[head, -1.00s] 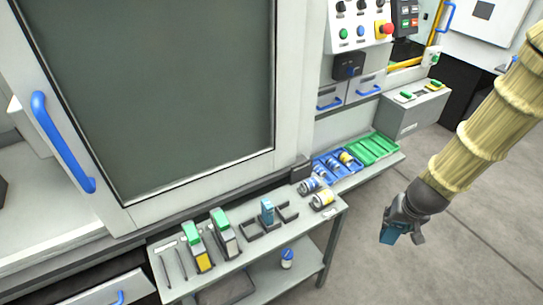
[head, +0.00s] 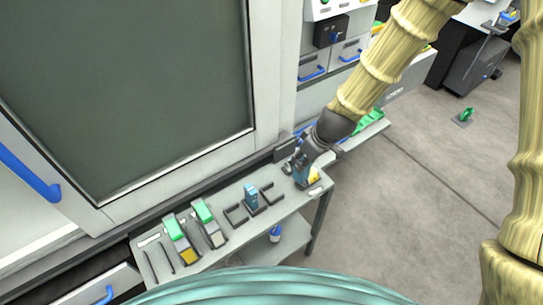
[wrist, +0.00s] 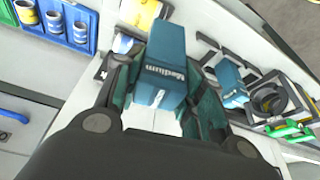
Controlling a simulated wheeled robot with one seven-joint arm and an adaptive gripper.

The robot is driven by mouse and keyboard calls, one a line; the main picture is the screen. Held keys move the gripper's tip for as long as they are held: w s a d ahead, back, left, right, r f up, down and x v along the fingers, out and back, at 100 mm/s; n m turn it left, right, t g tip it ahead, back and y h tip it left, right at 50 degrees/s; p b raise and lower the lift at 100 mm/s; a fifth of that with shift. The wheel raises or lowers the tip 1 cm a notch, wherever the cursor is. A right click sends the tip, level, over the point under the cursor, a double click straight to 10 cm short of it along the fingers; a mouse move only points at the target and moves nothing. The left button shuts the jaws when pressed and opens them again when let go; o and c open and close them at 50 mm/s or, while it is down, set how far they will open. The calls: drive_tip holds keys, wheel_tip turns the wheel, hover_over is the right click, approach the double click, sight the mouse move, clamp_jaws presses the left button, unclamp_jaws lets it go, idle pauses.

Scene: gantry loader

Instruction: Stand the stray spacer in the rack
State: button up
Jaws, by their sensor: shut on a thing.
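My gripper (head: 301,168) is shut on a blue spacer (wrist: 165,68), a block marked "Medium" in the wrist view. It is over the right end of the side table in the head view. The rack (head: 237,215) is a row of dark brackets on the table, left of my gripper. A similar blue spacer (head: 251,196) stands upright in its middle place; it also shows in the wrist view (wrist: 229,82). The bracket places on either side of it look empty. The held spacer is apart from the rack, and its lower end is hard to see in the head view.
Green-topped blocks (head: 176,231) and two thin tools (head: 158,258) lie on the table's left. A yellow can (head: 314,175) is close by my gripper. A large machine door (head: 130,90) rises behind the table.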

drive_tip(key=s+a+r+n+g+p, duration=0.3)
drive_tip(key=a+n+g, duration=0.2)
drive_tip(key=a+n, duration=0.8)
drive_tip(key=d+f+n+b, duration=0.3)
drive_tip(key=f+b, duration=0.1)
drive_tip(key=f, duration=0.5)
drive_tip(key=shift+w+d+b, duration=0.15)
drive_tip(key=shift+w+b, duration=0.05)
drive_tip(key=shift+b, duration=0.2)
drive_tip(key=shift+f+b, duration=0.35)
drive_tip(key=shift+f, duration=0.2)
idle(0.9)
drive_tip(key=o, duration=1.1)
drive_tip(key=v, duration=1.2)
drive_tip(key=shift+d, duration=0.25)
drive_tip(key=shift+w, duration=0.1)
